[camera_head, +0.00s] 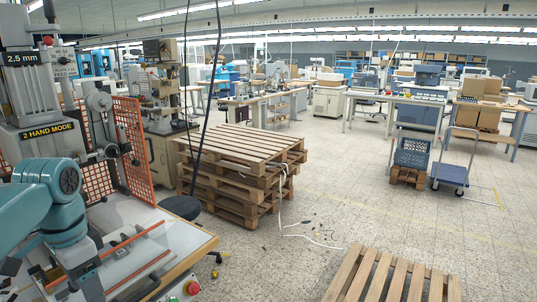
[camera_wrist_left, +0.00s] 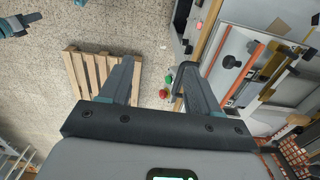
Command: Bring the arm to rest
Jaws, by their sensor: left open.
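My left arm (camera_head: 40,205) is teal and comes in from the left of the head view, bent down over the workbench beside the stamping machine (camera_head: 38,140). In the left wrist view my left gripper (camera_wrist_left: 157,65) is open, its two dark fingers apart with nothing between them. Pale floor and part of a pallet show beyond the fingers. My right gripper is not clearly seen; a teal arm part shows at the top left of the wrist view.
The workbench (camera_head: 205,243) carries orange rails (camera_head: 130,243) and has a red button (camera_head: 193,288) near its front. An orange mesh guard (camera_head: 133,145) stands behind. A pallet stack (camera_head: 240,160) stands on the floor, and a single pallet (camera_head: 392,280) lies nearer. Floor between them is mostly clear, with a white cable.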

